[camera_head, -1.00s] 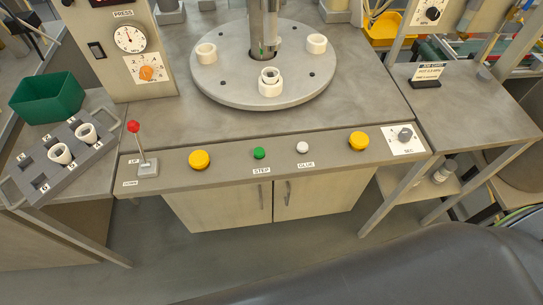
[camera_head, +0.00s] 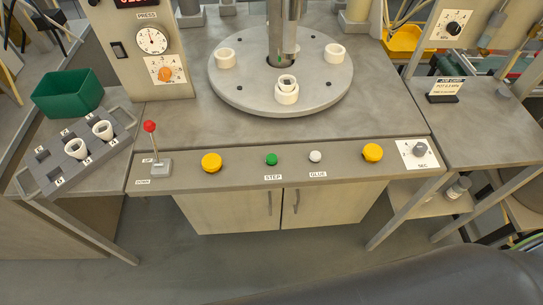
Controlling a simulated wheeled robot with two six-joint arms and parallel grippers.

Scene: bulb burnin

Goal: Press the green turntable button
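The green button (camera_head: 271,159) sits on the front panel of the bench, above a label reading STEP. The round grey turntable (camera_head: 240,95) stands behind it on the bench. White ring-shaped holders (camera_head: 225,58) sit on the turntable, and the front one (camera_head: 287,96) has a smaller piece in it. A metal column (camera_head: 283,30) stands over the turntable's middle. Neither of my grippers shows in this view, and nothing touches the green button.
A white button (camera_head: 315,156) labelled GLUE and two yellow buttons (camera_head: 211,163) (camera_head: 372,152) flank the green one. A red-knobbed lever (camera_head: 150,127) stands at left. A grey tray (camera_head: 52,173) with white cups and a green bin (camera_head: 68,93) lie further left.

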